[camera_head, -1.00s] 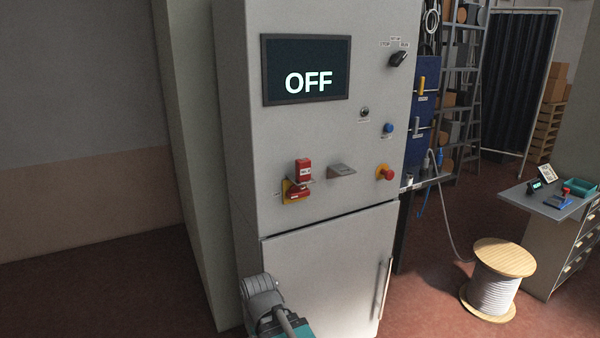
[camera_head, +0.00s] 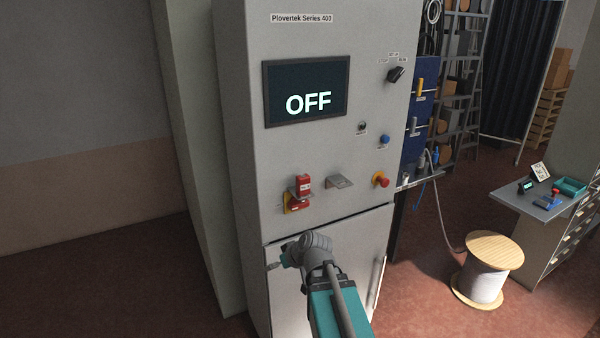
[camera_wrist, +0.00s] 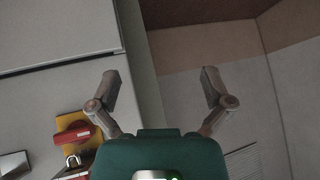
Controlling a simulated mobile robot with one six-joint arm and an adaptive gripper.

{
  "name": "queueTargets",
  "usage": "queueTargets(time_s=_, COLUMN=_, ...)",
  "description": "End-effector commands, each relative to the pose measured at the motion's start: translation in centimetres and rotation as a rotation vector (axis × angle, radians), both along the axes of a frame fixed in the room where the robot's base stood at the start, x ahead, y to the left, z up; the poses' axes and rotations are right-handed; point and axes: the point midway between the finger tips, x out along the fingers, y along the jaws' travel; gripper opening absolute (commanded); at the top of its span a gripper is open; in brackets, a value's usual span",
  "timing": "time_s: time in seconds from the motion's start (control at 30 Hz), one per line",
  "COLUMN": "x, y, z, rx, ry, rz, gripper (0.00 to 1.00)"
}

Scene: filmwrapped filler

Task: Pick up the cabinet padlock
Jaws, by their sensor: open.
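The cabinet padlock (camera_head: 303,182) has a red body and sits on the grey cabinet's front, just above a red rotary switch on a yellow plate (camera_head: 287,209). In the wrist view the padlock (camera_wrist: 73,164) shows at the lower left, with a metal shackle beside the red switch knob (camera_wrist: 74,134); its body is partly cut off by the frame edge. I cannot tell whether the shackle passes through the switch. My gripper (camera_wrist: 163,88) is open and empty, its fingers apart from the padlock. In the head view my gripper (camera_head: 279,261) is below the switch, near the lower door's top edge.
A small metal bracket (camera_head: 340,182) juts out right of the padlock, with a red emergency button (camera_head: 381,180) farther right. The screen (camera_head: 307,92) reads OFF. The lower door has a vertical handle (camera_head: 378,283). A cable spool (camera_head: 487,270) stands right of the cabinet.

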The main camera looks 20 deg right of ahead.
Motion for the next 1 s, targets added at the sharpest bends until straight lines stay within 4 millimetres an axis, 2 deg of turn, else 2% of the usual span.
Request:
queueTargets(time_s=0.03, x=0.5, y=-1.1, z=2.7, rx=0.004, ry=-0.046, rz=-0.011, gripper=1.00)
queueTargets(time_s=0.3, x=2.6, y=-6.9, z=11.5, rx=-0.012, ry=-0.306, rz=-0.087, gripper=1.00)
queueTargets(time_s=0.5, x=3.2, y=-11.7, z=17.4, rx=-0.057, ry=-0.467, rz=-0.173, gripper=1.00)
queueTargets(time_s=0.6, x=3.2, y=-13.6, z=19.5, rx=-0.079, ry=-0.523, rz=-0.211, gripper=1.00)
queueTargets(time_s=0.73, x=3.1, y=-15.4, z=21.1, rx=-0.101, ry=-0.568, rz=-0.248, gripper=1.00)
queueTargets(time_s=1.0, x=3.0, y=-16.3, z=21.7, rx=-0.115, ry=-0.592, rz=-0.267, gripper=1.00)
